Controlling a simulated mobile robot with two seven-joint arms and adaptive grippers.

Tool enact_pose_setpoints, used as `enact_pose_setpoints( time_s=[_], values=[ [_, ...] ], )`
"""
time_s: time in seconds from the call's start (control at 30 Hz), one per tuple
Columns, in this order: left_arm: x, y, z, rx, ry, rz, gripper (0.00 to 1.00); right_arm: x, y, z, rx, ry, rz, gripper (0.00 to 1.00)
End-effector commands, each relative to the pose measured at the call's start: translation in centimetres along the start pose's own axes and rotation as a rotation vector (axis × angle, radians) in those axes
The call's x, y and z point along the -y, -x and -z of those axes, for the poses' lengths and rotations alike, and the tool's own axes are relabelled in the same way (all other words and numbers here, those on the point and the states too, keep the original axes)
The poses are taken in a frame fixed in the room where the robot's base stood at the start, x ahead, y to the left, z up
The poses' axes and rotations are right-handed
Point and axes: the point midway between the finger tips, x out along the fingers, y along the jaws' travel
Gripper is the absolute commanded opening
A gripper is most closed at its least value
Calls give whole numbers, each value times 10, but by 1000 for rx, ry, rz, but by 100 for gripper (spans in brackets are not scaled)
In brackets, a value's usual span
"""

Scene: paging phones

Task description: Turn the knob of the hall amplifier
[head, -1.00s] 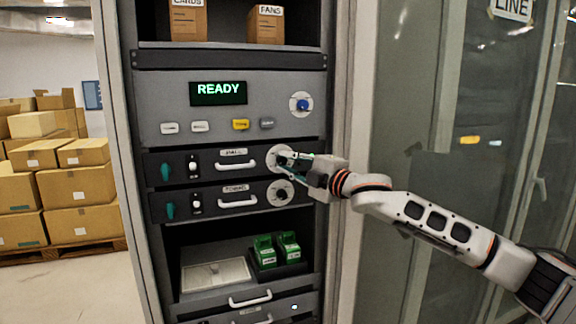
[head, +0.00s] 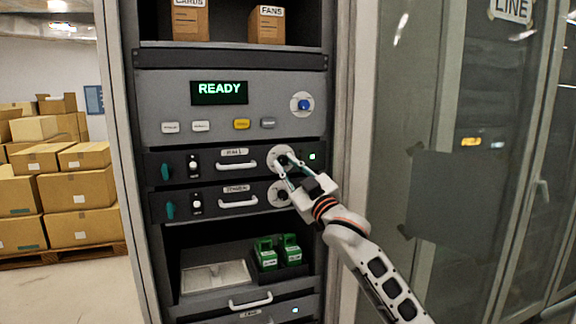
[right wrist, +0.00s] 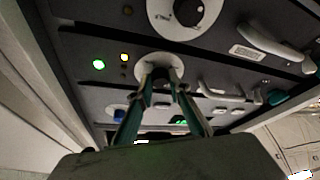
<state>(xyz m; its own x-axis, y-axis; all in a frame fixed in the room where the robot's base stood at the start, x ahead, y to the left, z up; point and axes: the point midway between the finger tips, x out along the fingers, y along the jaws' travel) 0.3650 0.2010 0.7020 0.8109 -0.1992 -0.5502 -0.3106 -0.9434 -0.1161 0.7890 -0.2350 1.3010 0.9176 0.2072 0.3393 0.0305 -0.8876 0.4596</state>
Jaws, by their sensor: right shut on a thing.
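The hall amplifier (head: 208,162) is the upper of two dark rack units; its small label looks like HALL but is blurred. Its knob sits on a pale round dial (head: 273,153) at the unit's right end and is mostly hidden by my fingers. My right gripper (head: 285,160) is shut on this knob, reaching it from below right. In the right wrist view, the fingers (right wrist: 160,75) meet at the knob in front of the pale dial (right wrist: 158,60). A green light (head: 312,156) glows right of the dial; it also shows in the wrist view (right wrist: 98,64). My left gripper is not in view.
A similar amplifier (head: 215,190) with its own black knob (head: 282,195) lies just below, close to my right gripper. Above is a panel with a READY display (head: 219,93), several buttons and a blue knob (head: 304,104). A glass door (head: 465,100) stands to the right.

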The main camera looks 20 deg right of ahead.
Motion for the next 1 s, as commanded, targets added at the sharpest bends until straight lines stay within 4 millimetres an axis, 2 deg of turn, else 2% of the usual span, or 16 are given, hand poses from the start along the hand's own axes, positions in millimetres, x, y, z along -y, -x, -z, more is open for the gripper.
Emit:
enact_pose_setpoints(
  time_s=[0.2, 0.5, 1.0],
  values=[
    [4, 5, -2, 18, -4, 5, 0, 4, -1, 0, 3, -182, -72, 0],
    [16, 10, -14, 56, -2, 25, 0, 4, -1, 0, 3, -356, -146, 0],
    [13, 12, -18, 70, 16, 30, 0, 4, -1, 1, -1, -442, -183, 0]
  ],
)
